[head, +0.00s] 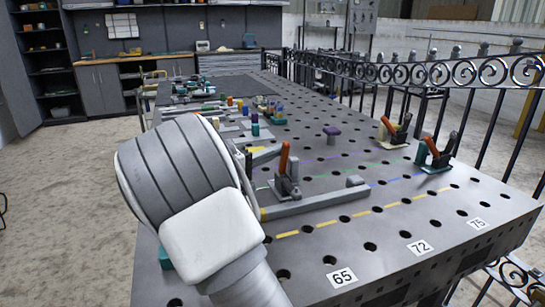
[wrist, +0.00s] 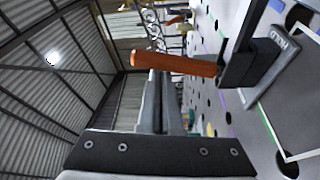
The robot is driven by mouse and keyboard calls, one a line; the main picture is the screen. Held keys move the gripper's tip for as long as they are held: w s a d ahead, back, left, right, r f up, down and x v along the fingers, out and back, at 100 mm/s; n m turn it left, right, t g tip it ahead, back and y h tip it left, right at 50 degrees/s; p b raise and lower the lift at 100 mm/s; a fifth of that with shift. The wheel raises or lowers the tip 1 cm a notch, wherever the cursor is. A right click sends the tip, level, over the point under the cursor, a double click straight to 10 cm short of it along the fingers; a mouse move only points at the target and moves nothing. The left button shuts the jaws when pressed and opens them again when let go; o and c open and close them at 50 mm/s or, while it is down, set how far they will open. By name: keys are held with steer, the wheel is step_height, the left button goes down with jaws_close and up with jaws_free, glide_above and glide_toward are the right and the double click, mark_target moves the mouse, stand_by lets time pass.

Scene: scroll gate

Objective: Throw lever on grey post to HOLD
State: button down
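A toggle lever with an orange handle (head: 284,158) stands upright on a grey post (head: 288,186) beside my arm in the head view. In the wrist view an orange handle (wrist: 175,64) lies across the picture, joined to a dark bracket (wrist: 243,58). A grey plate with small lettering (wrist: 275,65) is beside it; I cannot read the lettering surely. My gripper (wrist: 156,76) has its grey fingers close together, with the tips near the handle's underside in the picture. I see nothing held between them. In the head view my arm hides most of the gripper.
A grey bar (head: 318,202) lies on the perforated table (head: 400,215) by the lever. Two more orange-handled clamps (head: 394,132) (head: 440,152) stand at the right. Several small coloured parts lie farther back. A scroll-topped fence (head: 440,75) runs along the right edge.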

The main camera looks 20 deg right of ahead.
stand_by(0.3)
steer(key=p+v, duration=0.3)
steer(key=v, duration=1.4)
steer(key=shift+a, duration=0.25)
steer(key=s+d+f+m+g+y, duration=0.1)
steer(key=s+d+g+y, duration=0.6)
steer(key=s+d, duration=0.5)
steer(key=s+a+t+y, duration=0.3)
steer(key=s+y, duration=0.2)
steer(key=s, duration=0.3)
steer(key=s+a+t+y, duration=0.3)
steer(key=s+y, duration=0.2)
steer(key=s, duration=0.3)
step_height(320, 180, up, 20)
steer(key=p, duration=1.8)
steer(key=shift+f+m+t+y+p, duration=0.15)
steer(key=shift+m+t+y+p, duration=0.15)
steer(key=shift+m+p, duration=0.1)
steer(key=shift+a, duration=0.1)
